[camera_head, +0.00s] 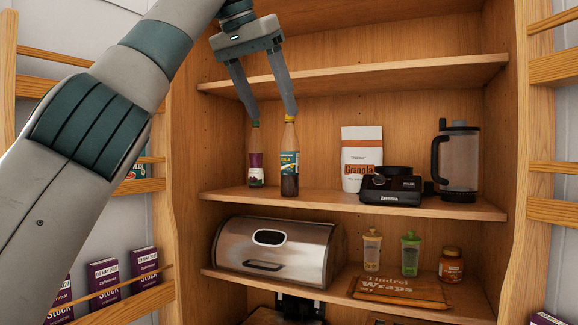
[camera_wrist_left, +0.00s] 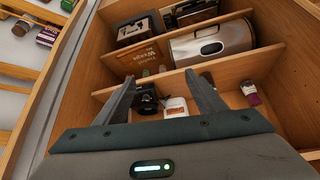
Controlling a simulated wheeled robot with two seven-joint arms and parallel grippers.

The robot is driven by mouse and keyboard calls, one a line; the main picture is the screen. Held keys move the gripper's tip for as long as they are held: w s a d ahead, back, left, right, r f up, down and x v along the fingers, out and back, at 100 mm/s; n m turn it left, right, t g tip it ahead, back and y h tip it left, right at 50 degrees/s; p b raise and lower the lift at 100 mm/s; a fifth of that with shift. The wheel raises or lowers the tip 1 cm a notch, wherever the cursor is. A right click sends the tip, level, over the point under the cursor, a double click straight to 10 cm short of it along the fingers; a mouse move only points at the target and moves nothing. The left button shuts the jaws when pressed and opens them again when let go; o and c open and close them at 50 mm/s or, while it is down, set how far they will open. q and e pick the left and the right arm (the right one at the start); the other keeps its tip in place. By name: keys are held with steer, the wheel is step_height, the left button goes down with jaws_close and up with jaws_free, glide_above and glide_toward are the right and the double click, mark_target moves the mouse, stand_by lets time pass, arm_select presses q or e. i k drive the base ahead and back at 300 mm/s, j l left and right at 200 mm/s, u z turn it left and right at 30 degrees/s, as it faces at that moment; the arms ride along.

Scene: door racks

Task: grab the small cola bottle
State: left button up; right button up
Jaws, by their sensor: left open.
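The small cola bottle (camera_head: 289,173) has dark liquid, a yellow cap and a blue and yellow label. It stands upright on the middle shelf, at the left. My left gripper (camera_head: 273,116) is open and empty, its fingers pointing down above the bottles. In the head view its right fingertip overlaps the top of the cola bottle; I cannot tell whether they touch. My right gripper is not in view.
A purple-labelled bottle (camera_head: 256,171) stands close to the left of the cola bottle. A granola bag (camera_head: 361,151), a black appliance (camera_head: 391,187) and a blender (camera_head: 460,165) stand to the right. An upper shelf (camera_head: 400,80) lies above; a metal bread box (camera_head: 270,254) sits below.

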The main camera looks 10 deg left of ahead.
mark_target(290, 146)
steer(key=i+j, duration=0.2)
steer(key=i, duration=0.3)
steer(key=i+j, duration=0.25)
steer(key=i, duration=0.3)
